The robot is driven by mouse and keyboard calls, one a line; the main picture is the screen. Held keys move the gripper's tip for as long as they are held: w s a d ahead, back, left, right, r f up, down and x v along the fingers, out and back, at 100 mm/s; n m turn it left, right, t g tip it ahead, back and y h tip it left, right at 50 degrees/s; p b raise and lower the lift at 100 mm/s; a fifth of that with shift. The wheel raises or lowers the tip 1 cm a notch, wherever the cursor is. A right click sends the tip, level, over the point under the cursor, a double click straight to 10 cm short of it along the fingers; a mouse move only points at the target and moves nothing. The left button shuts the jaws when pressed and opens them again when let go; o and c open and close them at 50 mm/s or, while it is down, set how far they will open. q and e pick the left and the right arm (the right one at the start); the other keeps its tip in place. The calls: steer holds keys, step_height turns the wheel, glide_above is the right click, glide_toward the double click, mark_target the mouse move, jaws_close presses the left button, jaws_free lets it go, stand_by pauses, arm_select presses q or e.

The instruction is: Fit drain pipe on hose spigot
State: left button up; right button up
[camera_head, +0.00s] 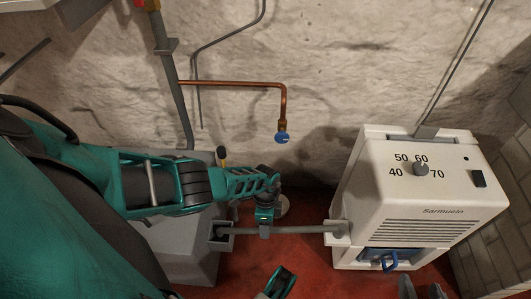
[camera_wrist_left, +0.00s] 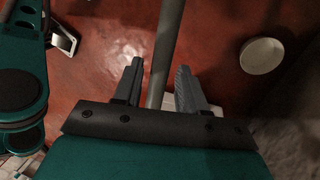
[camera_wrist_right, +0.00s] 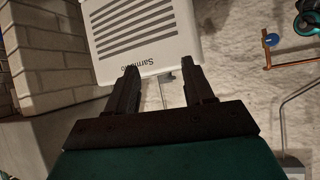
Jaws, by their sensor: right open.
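A straight grey pipe (camera_head: 300,231), seemingly the drain pipe, lies level between a bracket (camera_head: 220,232) on a grey box and a white bracket (camera_head: 337,232) on the heater's left side. I cannot tell whether either end is fitted on anything. My left gripper (camera_head: 264,224) is over the pipe's left half. In the left wrist view its fingers stand apart with the pipe (camera_wrist_left: 168,40) between them and gaps showing. A copper pipe with a blue-handled tap (camera_head: 282,137), perhaps the spigot, hangs on the wall. My right gripper (camera_wrist_right: 161,85) is open and empty, before the heater.
A white heater (camera_head: 420,215) with a dial and a blue handle (camera_head: 389,261) below stands at the right. The grey box (camera_head: 185,262) stands at the left. A round pale dish (camera_wrist_left: 262,55) lies on the red floor. Brick wall (camera_wrist_right: 60,50) is close at the right.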

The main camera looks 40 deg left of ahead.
arm_select(q)
steer(key=shift+o, duration=0.9)
steer(key=shift+p+v, duration=0.65)
steer(key=shift+v, duration=0.1)
steer(key=p+v, duration=0.7)
steer(key=v, duration=0.4)
steer(key=shift+r+p, duration=0.2)
steer(key=shift+p, duration=0.2)
arm_select(e)
step_height(320, 180, up, 7)
steer(key=d, duration=0.1)
steer(key=shift+s, duration=0.25)
steer(key=shift+d, duration=0.1)
